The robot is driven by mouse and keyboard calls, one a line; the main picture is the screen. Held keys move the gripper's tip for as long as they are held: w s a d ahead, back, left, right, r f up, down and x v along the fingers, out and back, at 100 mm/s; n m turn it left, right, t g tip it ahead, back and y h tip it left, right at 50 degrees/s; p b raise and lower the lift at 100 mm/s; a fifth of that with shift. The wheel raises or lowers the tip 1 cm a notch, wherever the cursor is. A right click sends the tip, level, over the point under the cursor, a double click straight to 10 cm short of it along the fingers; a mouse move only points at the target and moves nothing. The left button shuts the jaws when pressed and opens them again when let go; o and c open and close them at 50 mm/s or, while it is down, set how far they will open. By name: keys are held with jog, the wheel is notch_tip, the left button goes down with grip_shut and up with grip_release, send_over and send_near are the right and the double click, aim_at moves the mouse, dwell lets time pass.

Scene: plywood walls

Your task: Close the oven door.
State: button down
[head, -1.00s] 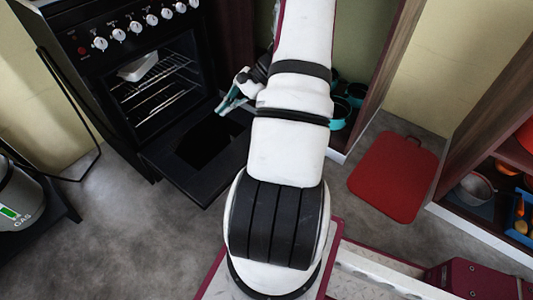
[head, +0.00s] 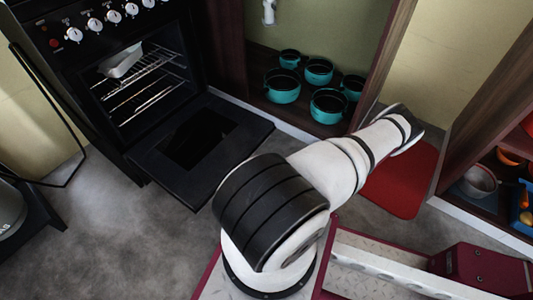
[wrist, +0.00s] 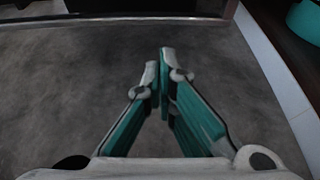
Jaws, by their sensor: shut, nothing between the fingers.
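The black oven (head: 110,75) stands at the left in the head view. Its door (head: 235,122) is open, folded down nearly flat in front of the cavity, with a dark glass panel. In the wrist view, a dark band with a pale edge, apparently the door (wrist: 130,20), crosses the top. My gripper (wrist: 160,58) is shut and empty, its teal fingers together over the grey floor, apart from that edge. In the head view my arm reaches right of the door and hides my gripper.
A white dish (head: 121,62) sits on the oven rack. Teal pots (head: 283,87) stand in the open cabinet right of the oven. A red board (head: 405,185) lies on the floor beyond my arm. A shelf with a metal pot (head: 478,181) is at far right.

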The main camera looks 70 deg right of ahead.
jog(key=b+x, duration=0.4)
jog(key=x, duration=0.6)
jog(key=shift+r, duration=2.05)
